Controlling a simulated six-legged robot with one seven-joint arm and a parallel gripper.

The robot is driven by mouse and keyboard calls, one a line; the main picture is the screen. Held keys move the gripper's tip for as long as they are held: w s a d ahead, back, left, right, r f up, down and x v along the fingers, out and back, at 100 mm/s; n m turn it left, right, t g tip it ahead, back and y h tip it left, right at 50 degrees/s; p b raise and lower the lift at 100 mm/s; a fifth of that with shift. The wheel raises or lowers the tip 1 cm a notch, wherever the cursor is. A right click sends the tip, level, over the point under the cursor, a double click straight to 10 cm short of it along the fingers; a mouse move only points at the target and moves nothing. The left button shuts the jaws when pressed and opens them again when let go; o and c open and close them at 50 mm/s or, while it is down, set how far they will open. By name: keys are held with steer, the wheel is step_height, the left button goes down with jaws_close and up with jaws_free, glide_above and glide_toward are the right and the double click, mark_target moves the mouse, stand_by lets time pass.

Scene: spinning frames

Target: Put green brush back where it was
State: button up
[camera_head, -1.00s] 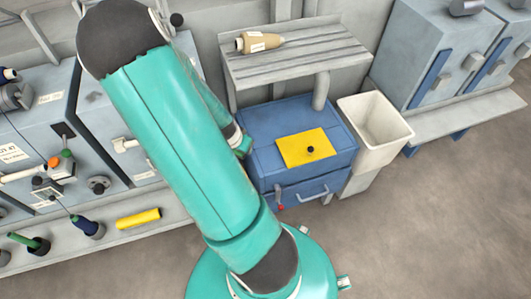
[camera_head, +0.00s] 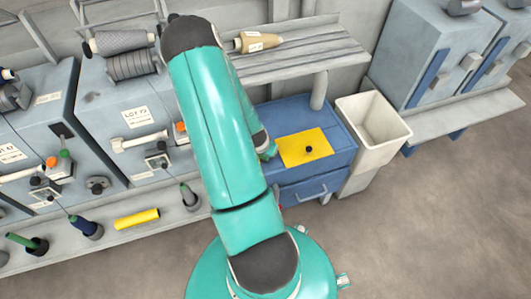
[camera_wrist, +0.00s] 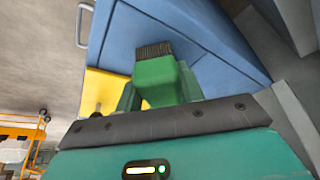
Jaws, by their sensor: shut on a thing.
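The green brush (camera_wrist: 156,72), a green block with dark bristles, is between my gripper's (camera_wrist: 158,92) fingers in the wrist view. My gripper is shut on it, and the bristles point away from the wrist. In the head view my gripper (camera_head: 266,150) is mostly hidden behind my teal arm, over the left part of the blue cabinet top. A yellow mat (camera_head: 292,156) lies on the blue cabinet (camera_head: 340,150), just right of my gripper. A small dark knob (camera_head: 308,149) stands on the mat. Whether the brush touches the cabinet cannot be told.
A grey slatted shelf (camera_head: 300,62) overhangs the cabinet's back and carries a tan bobbin (camera_head: 258,42). A white bin (camera_head: 372,128) stands at the cabinet's right. Spinning machines (camera_head: 130,118) with bobbins stand left. Floor (camera_head: 430,220) at front right is clear.

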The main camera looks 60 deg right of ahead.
steer(key=shift+f, duration=0.45)
steer(key=shift+f, duration=0.1)
steer(key=o, duration=1)
steer(key=shift+o, duration=0.2)
steer(key=v, duration=1.2)
